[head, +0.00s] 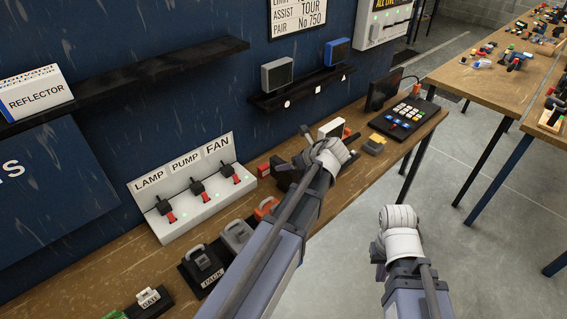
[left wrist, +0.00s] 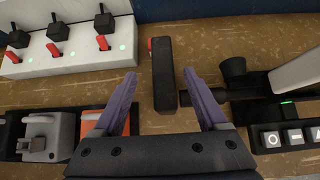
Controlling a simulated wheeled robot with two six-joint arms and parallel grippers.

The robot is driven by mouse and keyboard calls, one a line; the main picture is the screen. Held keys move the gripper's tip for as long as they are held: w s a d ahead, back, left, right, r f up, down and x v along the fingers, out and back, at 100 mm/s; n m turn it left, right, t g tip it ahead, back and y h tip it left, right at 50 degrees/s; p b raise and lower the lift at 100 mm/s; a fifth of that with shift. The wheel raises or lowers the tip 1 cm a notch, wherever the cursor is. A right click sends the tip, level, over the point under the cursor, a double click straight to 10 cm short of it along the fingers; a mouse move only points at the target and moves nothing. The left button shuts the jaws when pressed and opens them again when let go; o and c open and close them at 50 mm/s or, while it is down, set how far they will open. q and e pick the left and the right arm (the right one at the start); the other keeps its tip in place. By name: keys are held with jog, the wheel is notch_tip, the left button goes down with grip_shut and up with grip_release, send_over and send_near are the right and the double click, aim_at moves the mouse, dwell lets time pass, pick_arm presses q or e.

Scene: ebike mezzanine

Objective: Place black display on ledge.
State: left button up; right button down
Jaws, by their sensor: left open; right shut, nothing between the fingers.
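A dark upright slab, which looks like the black display (left wrist: 162,74), stands on the bench between the fingers of my left gripper (left wrist: 160,82) in the left wrist view. The fingers are open, with a gap on each side of it. In the head view my left gripper (head: 302,160) is over the bench and partly hides that spot. The black ledge (head: 302,91) on the blue wall holds a grey display (head: 277,73) and a blue display (head: 337,51), above round, square and triangle marks. My right gripper (head: 379,262) is shut and empty over the floor.
A white switch panel (head: 192,190) stands left of the slab. Black and grey latch blocks (head: 202,267) lie along the bench's front. Right of the gripper are a yellow block (head: 374,144), a keypad (head: 404,118) and a dark screen (head: 383,91). A longer shelf (head: 120,84) is at left.

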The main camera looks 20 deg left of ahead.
pick_arm(q)
jog(key=shift+w+a+r+h+p, duration=0.1)
jog(key=shift+a+r+h+p, duration=0.05)
jog(key=shift+r+h+p, duration=0.25)
pick_arm(e)
jog(key=shift+r, duration=0.75)
pick_arm(q)
jog(key=shift+f, duration=0.15)
pick_arm(e)
jog(key=shift+f, duration=0.1)
